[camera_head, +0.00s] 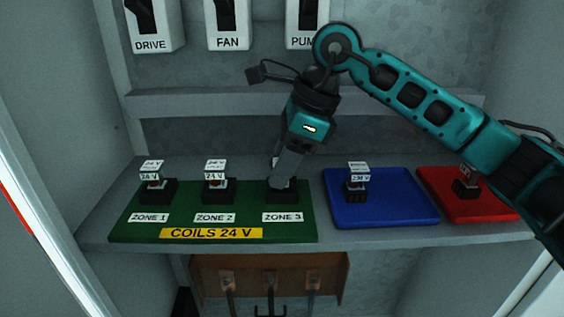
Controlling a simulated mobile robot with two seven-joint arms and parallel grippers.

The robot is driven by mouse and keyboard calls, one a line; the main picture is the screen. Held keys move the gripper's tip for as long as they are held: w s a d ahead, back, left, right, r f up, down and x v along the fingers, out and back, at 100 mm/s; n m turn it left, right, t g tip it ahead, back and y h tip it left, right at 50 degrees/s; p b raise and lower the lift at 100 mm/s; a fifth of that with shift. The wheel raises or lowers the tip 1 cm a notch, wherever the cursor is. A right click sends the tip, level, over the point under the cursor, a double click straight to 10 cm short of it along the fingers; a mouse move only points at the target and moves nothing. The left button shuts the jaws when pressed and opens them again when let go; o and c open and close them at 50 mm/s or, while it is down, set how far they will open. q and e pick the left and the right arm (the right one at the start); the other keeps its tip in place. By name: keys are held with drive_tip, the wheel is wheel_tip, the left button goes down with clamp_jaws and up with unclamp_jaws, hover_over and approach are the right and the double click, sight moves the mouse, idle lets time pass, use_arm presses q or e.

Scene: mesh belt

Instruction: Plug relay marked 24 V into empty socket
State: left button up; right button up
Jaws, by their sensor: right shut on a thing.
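My right gripper (283,182) reaches down from the upper right over the ZONE 3 socket (282,197) on the green board (190,228). It is shut on a relay (275,162), which is mostly hidden behind the fingers. The relay's marking cannot be read, and I cannot tell whether it is seated in the socket. Relays marked 24 V stand in the ZONE 1 socket (157,191) and the ZONE 2 socket (217,190). My left gripper is not in view.
A blue tray (400,208) holds a relay marked 230 V (358,178). DRIVE, FAN and PUMP switches line the back wall. A grey rail (200,103) runs behind the shelf.

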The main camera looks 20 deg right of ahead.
drive_tip(key=shift+f, duration=0.1)
drive_tip(key=shift+f, duration=0.15)
drive_tip(key=o, duration=1.2)
drive_tip(key=shift+c, duration=0.2)
